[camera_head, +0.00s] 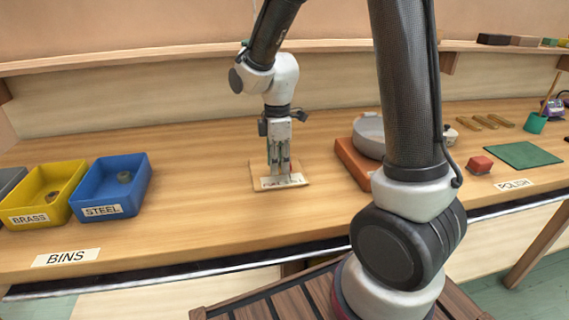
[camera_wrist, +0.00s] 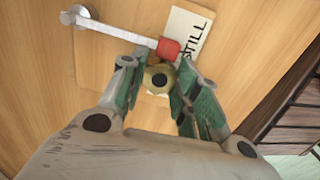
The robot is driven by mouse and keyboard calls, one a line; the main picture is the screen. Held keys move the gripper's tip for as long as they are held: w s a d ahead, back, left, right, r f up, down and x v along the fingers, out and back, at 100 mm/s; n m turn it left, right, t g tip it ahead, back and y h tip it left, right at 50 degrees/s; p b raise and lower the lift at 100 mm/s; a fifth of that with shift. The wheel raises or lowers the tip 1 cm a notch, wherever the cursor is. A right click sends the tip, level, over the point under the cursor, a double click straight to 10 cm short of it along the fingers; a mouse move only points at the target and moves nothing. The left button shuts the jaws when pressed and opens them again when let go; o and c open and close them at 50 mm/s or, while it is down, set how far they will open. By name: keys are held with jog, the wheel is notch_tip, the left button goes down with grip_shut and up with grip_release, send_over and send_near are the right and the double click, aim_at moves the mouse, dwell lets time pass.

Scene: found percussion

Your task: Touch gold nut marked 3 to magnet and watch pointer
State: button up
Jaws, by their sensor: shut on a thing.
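My gripper (camera_head: 280,172) is low over a small wooden board (camera_head: 256,180) in the middle of the bench. In the wrist view its green-padded fingers (camera_wrist: 157,82) are shut on a gold nut (camera_wrist: 159,77) with a dark hole. No number can be read on the nut. A white pointer arm (camera_wrist: 120,34) runs from a round pivot to a red block (camera_wrist: 170,48), which looks like the magnet. The nut is right beside the red block; whether they touch I cannot tell. A white card (camera_wrist: 192,38) reading "TILL", partly hidden, lies beside the block.
At the left, a yellow BRASS bin (camera_head: 66,179) and a blue STEEL bin (camera_head: 137,197) each hold a piece. A grey round dish (camera_head: 368,127) on an orange block stands right of the board. A green mat (camera_head: 524,154) lies farther right. Bench between bins and board is clear.

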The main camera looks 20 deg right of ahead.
jog(key=shift+w+a, duration=0.15)
jog(key=shift+a, duration=0.65)
jog(key=shift+w+a, duration=0.1)
jog(key=shift+a, duration=0.75)
dwell(0.5)
jog(key=shift+w+a, duration=0.25)
jog(key=shift+a, duration=0.95)
jog(key=shift+w+a, duration=0.25)
jog(key=shift+a, duration=0.9)
notch_tip(320, 180, up, 8)
